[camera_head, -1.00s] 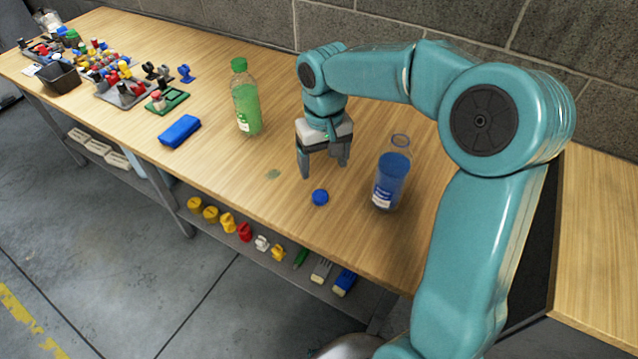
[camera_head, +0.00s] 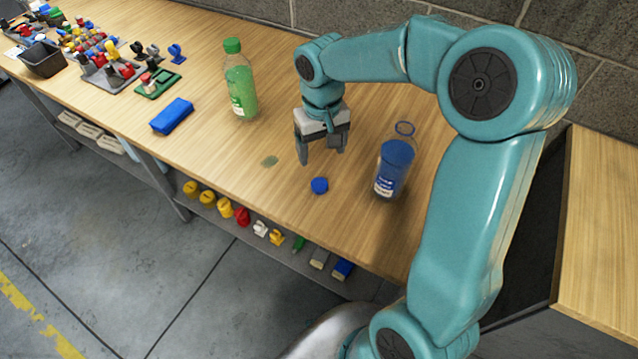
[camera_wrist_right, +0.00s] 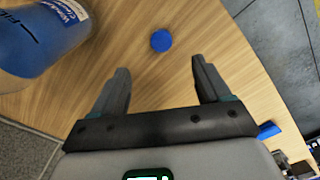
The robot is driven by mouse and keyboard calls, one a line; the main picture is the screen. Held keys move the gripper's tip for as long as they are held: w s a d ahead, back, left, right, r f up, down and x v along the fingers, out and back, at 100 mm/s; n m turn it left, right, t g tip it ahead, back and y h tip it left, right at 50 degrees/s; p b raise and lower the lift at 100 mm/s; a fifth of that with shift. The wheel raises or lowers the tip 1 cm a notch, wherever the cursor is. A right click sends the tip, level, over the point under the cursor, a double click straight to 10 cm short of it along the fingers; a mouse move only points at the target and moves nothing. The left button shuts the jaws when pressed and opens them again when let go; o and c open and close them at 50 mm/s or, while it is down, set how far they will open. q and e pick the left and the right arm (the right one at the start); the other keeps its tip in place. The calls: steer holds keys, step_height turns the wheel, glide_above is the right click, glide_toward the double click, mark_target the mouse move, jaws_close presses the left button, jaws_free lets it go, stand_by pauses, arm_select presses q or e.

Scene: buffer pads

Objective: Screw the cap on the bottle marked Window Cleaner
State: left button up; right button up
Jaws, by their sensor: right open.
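The bottle (camera_head: 393,170) with blue liquid stands upright and uncapped on the wooden table, right of my right gripper. Its label is too small to read fully in the head view; in the right wrist view the bottle (camera_wrist_right: 38,40) shows at upper left with partial lettering. A blue cap (camera_head: 319,185) lies on the table in front of the bottle, to its left; it also shows in the right wrist view (camera_wrist_right: 161,40), beyond and between the fingertips. My right gripper (camera_head: 320,158) is open and empty above the table, behind the cap. My left gripper is out of view.
A green bottle (camera_head: 240,85) with a green cap stands further left. A blue box-like block (camera_head: 172,116) and a green tray (camera_head: 158,83) lie beyond it. A dark bin (camera_head: 42,60) is at far left. A block wall runs behind.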

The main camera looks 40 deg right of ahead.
glide_above(320, 184)
steer(key=f, duration=0.7)
steer(key=shift+s+f, duration=0.15)
steer(key=shift+s, duration=0.1)
steer(key=shift+s+a, duration=0.1)
steer(key=shift+f, duration=0.1)
steer(key=f, duration=0.5)
steer(key=shift+w+f, duration=0.1)
steer(key=shift+w, duration=0.3)
steer(key=c, duration=1.1)
